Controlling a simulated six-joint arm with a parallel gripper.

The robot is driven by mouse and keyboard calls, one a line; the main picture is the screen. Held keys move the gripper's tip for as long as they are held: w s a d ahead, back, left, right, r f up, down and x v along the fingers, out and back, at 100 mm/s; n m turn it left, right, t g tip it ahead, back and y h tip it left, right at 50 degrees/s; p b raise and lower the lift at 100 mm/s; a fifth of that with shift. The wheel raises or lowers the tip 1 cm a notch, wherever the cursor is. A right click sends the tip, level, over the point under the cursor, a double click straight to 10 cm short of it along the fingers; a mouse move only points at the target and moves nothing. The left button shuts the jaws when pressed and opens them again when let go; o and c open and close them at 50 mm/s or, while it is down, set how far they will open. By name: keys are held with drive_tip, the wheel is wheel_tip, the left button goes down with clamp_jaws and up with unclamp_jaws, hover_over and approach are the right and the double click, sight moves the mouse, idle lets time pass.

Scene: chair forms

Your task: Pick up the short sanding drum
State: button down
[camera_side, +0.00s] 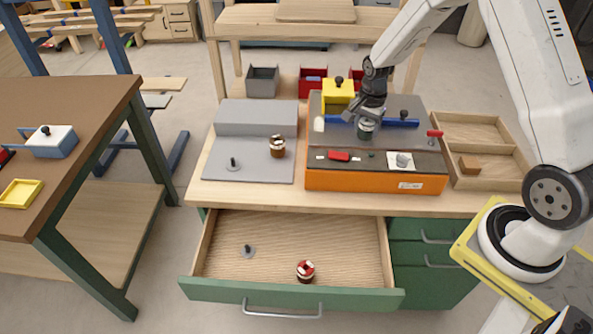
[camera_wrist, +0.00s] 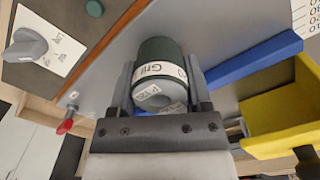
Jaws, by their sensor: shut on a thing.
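A dark green sanding drum with a white printed label (camera_wrist: 160,62) is between the two fingers of my gripper (camera_wrist: 161,78) in the wrist view. The fingers are shut on its sides, and its grey end faces the wrist camera. In the side view the drum (camera_side: 365,130) is under my gripper (camera_side: 369,112), over the grey top of the orange-based machine (camera_side: 370,180). I cannot tell whether it touches that top. A brown drum with a white band (camera_side: 277,147) stands on the grey plate at left. A red and white drum (camera_side: 305,270) is in the open drawer.
A blue bar (camera_side: 400,123) and a yellow block (camera_side: 338,92) lie close to my gripper. A red-handled lever (camera_side: 435,134) and a grey knob (camera_side: 402,159) are at the machine's front and right. A wooden tray (camera_side: 485,130) stands at right. The drawer (camera_side: 290,291) is open.

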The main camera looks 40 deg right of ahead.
drive_tip(key=shift+r, duration=0.15)
drive_tip(key=shift+r, duration=1.4)
drive_tip(key=s+a+r, duration=0.3)
drive_tip(key=s+r, duration=0.6)
drive_tip(key=s, duration=0.4)
drive_tip(key=shift+s+a+r, duration=0.25)
drive_tip(key=shift+a+r, duration=0.05)
drive_tip(key=shift+r, duration=0.1)
drive_tip(key=shift+r, duration=0.15)
